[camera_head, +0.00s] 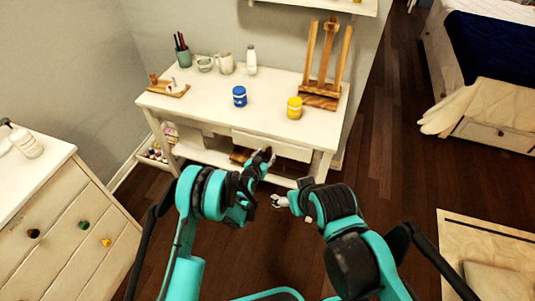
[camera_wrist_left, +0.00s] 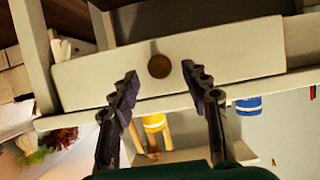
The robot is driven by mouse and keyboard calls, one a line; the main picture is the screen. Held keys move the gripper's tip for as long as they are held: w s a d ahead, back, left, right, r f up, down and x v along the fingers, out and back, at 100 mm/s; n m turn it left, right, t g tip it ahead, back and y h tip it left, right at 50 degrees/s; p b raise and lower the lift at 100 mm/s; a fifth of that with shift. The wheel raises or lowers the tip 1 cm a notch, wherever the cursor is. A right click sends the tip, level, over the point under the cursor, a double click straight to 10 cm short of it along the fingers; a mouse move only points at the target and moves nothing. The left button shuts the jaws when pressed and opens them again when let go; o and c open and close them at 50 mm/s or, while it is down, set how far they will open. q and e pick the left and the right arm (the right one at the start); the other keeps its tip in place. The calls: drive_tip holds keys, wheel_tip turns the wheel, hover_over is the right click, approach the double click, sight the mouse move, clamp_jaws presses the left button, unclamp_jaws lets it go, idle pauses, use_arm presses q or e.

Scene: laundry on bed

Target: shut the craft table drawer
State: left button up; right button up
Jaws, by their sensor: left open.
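The craft table (camera_head: 205,110) stands against the wall, with a white drawer (camera_head: 285,148) under its top. In the left wrist view, the drawer front (camera_wrist_left: 90,75) appears as a pale panel with a round brown knob (camera_wrist_left: 159,66). I cannot tell how far the drawer stands out. My left gripper (camera_head: 263,157) is in front of the drawer, and in the left wrist view its open fingers (camera_wrist_left: 158,82) appear on either side of the knob, with visible space to each. My right gripper (camera_head: 280,201) is lower and to the right, away from the drawer; its jaws are unclear.
On the tabletop are a blue jar (camera_head: 239,96), a yellow jar (camera_head: 294,107), a wooden easel (camera_head: 324,70), cups and a pencil holder (camera_head: 183,58). A white dresser (camera_head: 60,235) stands at left. Dark wooden floor (camera_head: 385,170) is clear at right.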

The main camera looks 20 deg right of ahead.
use_arm(q)
drive_tip(key=shift+x, duration=1.35)
